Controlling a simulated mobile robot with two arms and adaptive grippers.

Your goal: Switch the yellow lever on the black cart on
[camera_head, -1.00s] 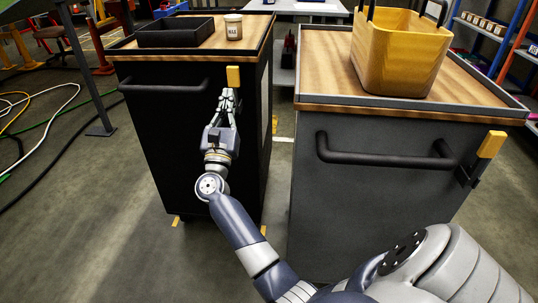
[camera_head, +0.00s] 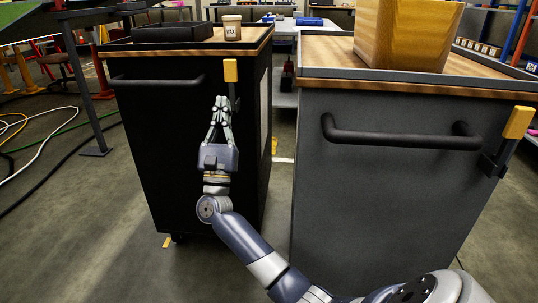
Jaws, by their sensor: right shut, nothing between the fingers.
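The black cart (camera_head: 165,130) stands left of centre. Its yellow lever (camera_head: 230,71) sticks up at the upper right of its front face, on a dark stem (camera_head: 233,97). My right gripper (camera_head: 221,101) is shut and empty, pointing up just below and slightly left of the lever's yellow grip. Its fingertips look close to the stem; I cannot tell whether they touch it. My left gripper is not in view.
A black tray (camera_head: 172,32) and a jar (camera_head: 232,27) sit on the black cart. A narrow gap separates the carts.

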